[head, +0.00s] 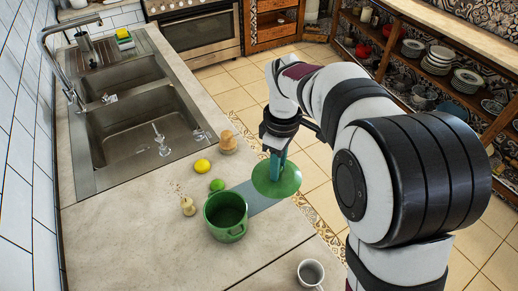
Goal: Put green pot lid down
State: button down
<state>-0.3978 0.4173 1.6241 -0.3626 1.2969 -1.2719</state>
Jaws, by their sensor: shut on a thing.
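The green pot lid (280,180) is a round green disc at the right edge of the counter, tilted toward the camera. My gripper (277,160) is above it and shut on it, with the fingers at the lid's middle. The lid looks held over the counter's edge; whether it touches the counter I cannot tell. The green pot (227,222) stands open and empty on the counter, to the left of and nearer than the lid. A grey-blue flat patch (252,197) lies on the counter between pot and lid.
A lime (217,185), a lemon (202,166), a wooden brush (228,142) and a small pale object (188,206) sit near the pot. A mug (310,273) stands at the front. The sink (150,135) lies behind left. Bare counter (130,240) is at left.

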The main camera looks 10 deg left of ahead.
jog(key=w+d+f, duration=0.1)
jog(key=w+f, duration=0.6)
jog(key=w, duration=0.2)
jog(key=a+f, duration=0.2)
jog(key=a, duration=0.1)
jog(key=a+f, duration=0.2)
jog(key=a, duration=0.2)
jog(key=a+f, duration=0.3)
jog(key=shift+w+a+f, duration=0.1)
jog(key=shift+w+a, duration=0.25)
jog(key=shift+f, duration=1.9)
jog(key=c, duration=0.7)
grip_release()
jog(key=shift+f, duration=0.15)
